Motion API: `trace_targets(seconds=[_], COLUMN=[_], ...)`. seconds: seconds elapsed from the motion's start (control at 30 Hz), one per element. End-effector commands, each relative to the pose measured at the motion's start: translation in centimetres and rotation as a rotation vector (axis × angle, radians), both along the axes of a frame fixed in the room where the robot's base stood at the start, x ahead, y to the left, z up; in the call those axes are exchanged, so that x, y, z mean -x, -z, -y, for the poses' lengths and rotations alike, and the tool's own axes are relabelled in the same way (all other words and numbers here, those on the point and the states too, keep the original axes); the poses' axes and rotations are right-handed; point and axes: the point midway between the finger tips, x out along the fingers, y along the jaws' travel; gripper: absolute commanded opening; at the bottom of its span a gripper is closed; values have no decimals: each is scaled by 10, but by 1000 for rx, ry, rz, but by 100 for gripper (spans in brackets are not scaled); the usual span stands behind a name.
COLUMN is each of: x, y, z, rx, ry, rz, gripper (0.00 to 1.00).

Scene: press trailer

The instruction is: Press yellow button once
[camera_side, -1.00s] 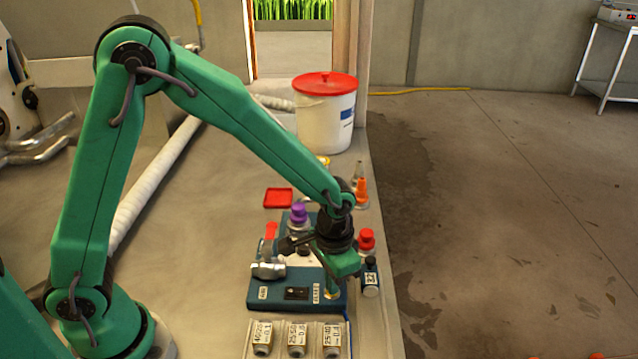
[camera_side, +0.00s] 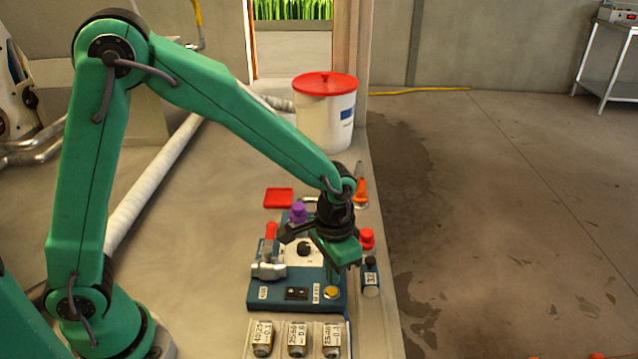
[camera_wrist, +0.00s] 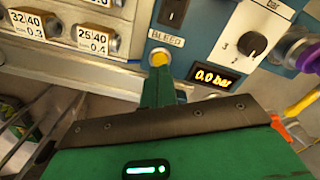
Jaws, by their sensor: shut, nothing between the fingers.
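The yellow button (camera_side: 331,293) is a small round cap at the front right corner of the blue control box (camera_side: 262,302). In the wrist view the yellow button (camera_wrist: 158,57) shows just beyond the fingertip, beside a label reading BLEED. My gripper (camera_side: 333,279) is shut and empty, with its green fingers pointing down just above the button.
The box also carries a black knob (camera_wrist: 252,44), a 0.0 bar display (camera_wrist: 214,79), a black switch (camera_wrist: 173,12) and a red-handled valve (camera_side: 270,232). Several labelled fittings (camera_side: 297,338) stand in front. A purple cap (camera_side: 298,212) and red cap (camera_side: 367,238) are close by.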

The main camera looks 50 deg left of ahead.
Motion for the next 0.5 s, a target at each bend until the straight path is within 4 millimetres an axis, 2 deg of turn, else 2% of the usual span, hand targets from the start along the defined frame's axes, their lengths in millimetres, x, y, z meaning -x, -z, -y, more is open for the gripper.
trace_targets(seconds=[0.5], x=[-1], y=[-37], z=[0], rx=[1], ry=[0], rz=[2], gripper=[0])
